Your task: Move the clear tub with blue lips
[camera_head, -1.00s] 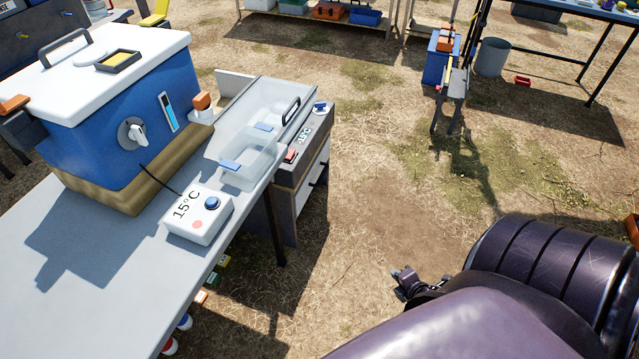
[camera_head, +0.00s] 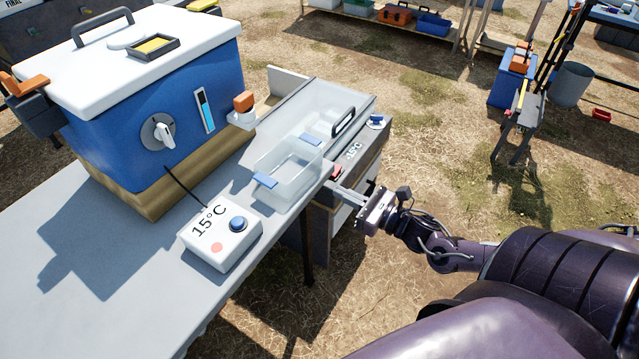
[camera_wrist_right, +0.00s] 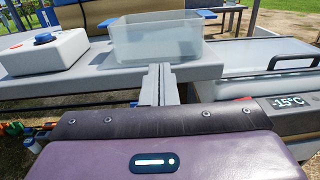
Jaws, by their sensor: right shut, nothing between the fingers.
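The clear tub (camera_head: 287,172) with blue lips on its two short ends stands on the grey table (camera_head: 120,290), near its right edge. It also shows in the right wrist view (camera_wrist_right: 160,42), just beyond my fingers. My right gripper (camera_head: 337,187) is shut and empty. Its fingers point at the tub from the right, over the table's edge, and also show in the right wrist view (camera_wrist_right: 159,72). They look a little apart from the tub. My left gripper is not in view.
A white control box (camera_head: 220,238) marked 15°C sits in front of the tub. A blue cooler (camera_head: 150,110) with a white lid stands behind at left. A freezer unit (camera_head: 365,150) with a dark handle and a -15°C display adjoins the table's right side.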

